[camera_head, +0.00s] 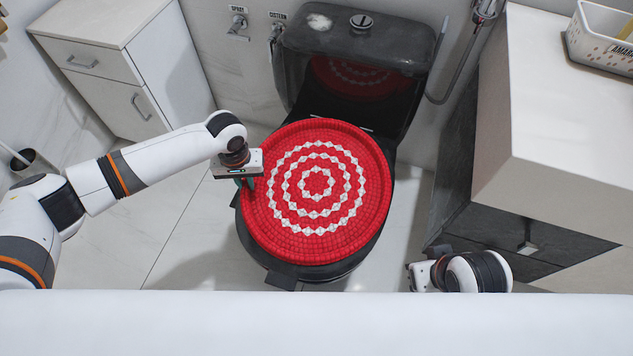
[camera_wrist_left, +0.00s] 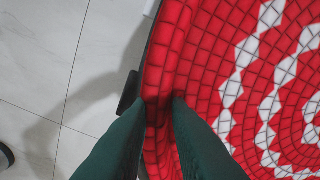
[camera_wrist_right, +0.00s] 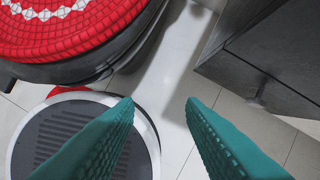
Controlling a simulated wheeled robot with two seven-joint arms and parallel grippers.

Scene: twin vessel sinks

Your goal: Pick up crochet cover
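The crochet cover (camera_head: 317,225) is a round red disc with white ring patterns and a raised rim, resting on the black toilet. It fills the right of the left wrist view (camera_wrist_left: 235,70). My left gripper (camera_head: 247,184) is at the cover's left edge. Its dark green fingers (camera_wrist_left: 165,100) are close together on both sides of the raised rim, pinching a ridge of it. My right gripper (camera_wrist_right: 160,101) is open and empty over the floor right of the toilet. The cover's near edge shows at top left of that view (camera_wrist_right: 55,25).
The black toilet (camera_head: 405,105) has its tank behind the cover. A white cabinet (camera_head: 125,70) stands at back left. A counter (camera_head: 565,110) with dark drawers (camera_head: 510,220) is at right, close to my right arm. A white basket (camera_head: 600,42) sits on the counter.

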